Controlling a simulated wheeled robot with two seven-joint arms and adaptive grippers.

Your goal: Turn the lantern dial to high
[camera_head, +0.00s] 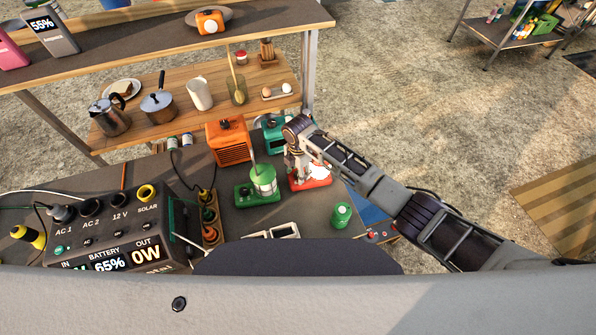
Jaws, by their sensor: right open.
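What looks like the lantern (263,181) is a green block base with a pale green clear cylinder and a thin handle, upright on the dark tailgate surface. A small dark spot on the left of its base may be the dial; its setting is too small to read. My right gripper (297,172) comes in from the right and points down over a red and white item (318,177), just right of the lantern and apart from it. The gripper is open, and its fingertips are small and partly lost against the red item. My left gripper is out of view.
An orange heater-like box (229,142) and a teal box (272,133) stand behind. A power station (105,235) with plugs fills the left. A green can (342,214) stands in front right. Wooden shelves (190,100) with cookware lie beyond.

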